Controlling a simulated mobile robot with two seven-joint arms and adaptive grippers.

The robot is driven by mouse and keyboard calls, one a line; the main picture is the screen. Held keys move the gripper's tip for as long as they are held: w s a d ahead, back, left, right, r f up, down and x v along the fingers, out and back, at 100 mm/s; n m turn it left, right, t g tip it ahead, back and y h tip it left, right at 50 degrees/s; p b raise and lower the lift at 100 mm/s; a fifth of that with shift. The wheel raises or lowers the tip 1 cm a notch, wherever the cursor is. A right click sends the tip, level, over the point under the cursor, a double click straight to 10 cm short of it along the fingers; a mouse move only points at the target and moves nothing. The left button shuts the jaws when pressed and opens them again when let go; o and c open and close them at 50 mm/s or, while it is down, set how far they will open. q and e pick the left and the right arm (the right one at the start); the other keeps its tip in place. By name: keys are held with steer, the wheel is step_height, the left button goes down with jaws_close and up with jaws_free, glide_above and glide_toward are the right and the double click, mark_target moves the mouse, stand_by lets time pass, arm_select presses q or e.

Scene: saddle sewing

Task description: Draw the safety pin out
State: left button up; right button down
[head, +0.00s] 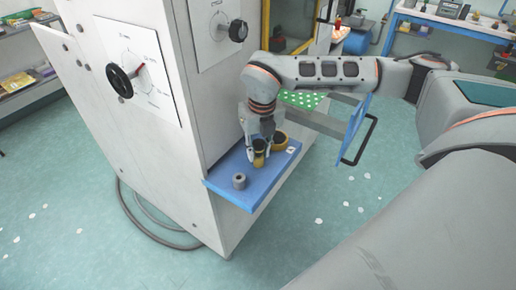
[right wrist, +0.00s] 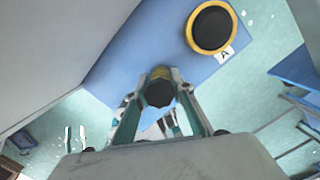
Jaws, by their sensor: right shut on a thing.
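My right gripper (head: 259,146) is over the blue shelf (head: 228,190) on the side of the white cabinet. Its fingers are shut on a small yellow cylinder with a dark top (head: 260,158). In the right wrist view this dark top (right wrist: 159,93) sits between the two fingertips (right wrist: 160,86). I cannot tell whether the cylinder touches the shelf. Nothing in view is clearly recognisable as a safety pin apart from this held piece, and I cannot tell if it is one. My left gripper is not in view.
A wider yellow cup with a dark inside (right wrist: 212,28) stands beside a label A (right wrist: 225,54). A grey hollow cylinder (head: 239,181) stands near the shelf's front. The cabinet (head: 130,130) carries dials with black knobs (head: 120,81). A blue frame (head: 357,130) stands out right.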

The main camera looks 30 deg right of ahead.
mark_target(258, 142)
steer(key=shift+r+p, duration=0.3)
steer(key=shift+r, duration=0.45)
steer(key=shift+r+p, duration=0.95)
steer(key=shift+r, duration=0.3)
steer(key=shift+r+p, duration=1.4)
steer(key=shift+r, duration=0.6)
